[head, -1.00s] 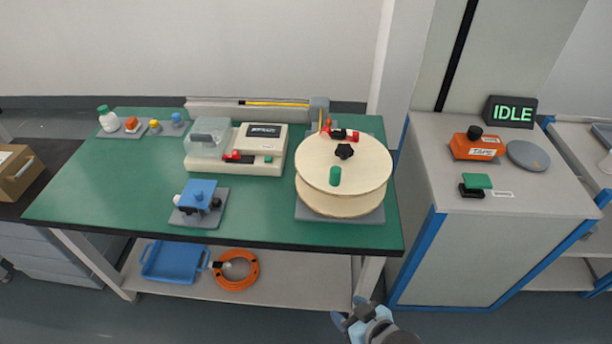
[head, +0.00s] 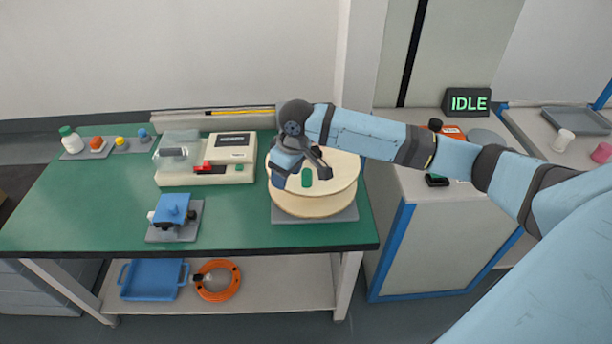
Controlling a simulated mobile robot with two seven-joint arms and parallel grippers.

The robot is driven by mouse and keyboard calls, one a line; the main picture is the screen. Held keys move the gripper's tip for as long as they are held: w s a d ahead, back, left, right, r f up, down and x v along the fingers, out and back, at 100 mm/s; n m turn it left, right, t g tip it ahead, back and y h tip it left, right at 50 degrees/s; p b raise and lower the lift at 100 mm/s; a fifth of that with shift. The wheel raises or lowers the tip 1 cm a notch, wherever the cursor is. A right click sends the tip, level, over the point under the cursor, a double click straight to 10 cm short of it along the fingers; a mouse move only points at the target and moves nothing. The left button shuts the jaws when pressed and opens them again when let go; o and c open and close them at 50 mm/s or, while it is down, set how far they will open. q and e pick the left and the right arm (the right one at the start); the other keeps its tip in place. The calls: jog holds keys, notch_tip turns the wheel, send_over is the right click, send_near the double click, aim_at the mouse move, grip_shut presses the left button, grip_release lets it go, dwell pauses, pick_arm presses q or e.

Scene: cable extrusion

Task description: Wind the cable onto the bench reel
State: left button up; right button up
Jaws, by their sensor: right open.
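The bench reel (head: 315,202) has pale wooden discs and stands on a grey base at the right end of the green bench. A green crank handle (head: 307,178) stands up from its top disc. My right gripper (head: 302,171) is open over the top disc, with its fingers around or just above the handle; I cannot tell whether they touch it. The arm hides the black knob and the red part at the back of the reel. An orange coil of cable (head: 235,282) lies on the lower shelf. My left gripper is out of view.
A grey-white device (head: 243,174) with a clear cover and a blue fixture (head: 174,208) stand left of the reel. A blue tray (head: 150,283) sits on the shelf. A cabinet with an IDLE display (head: 467,103) stands at right. The bench's front left is clear.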

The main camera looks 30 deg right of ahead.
aim_at(308, 172)
jog(key=w+d+r+m+g+h, duration=0.1)
jog(key=d+r+h, duration=0.1)
jog(key=d+r, duration=0.55)
jog(key=f, duration=1.3)
jog(key=shift+a+f, duration=0.35)
jog(key=shift+a, duration=0.05)
jog(key=shift+r, duration=0.1)
grip_shut()
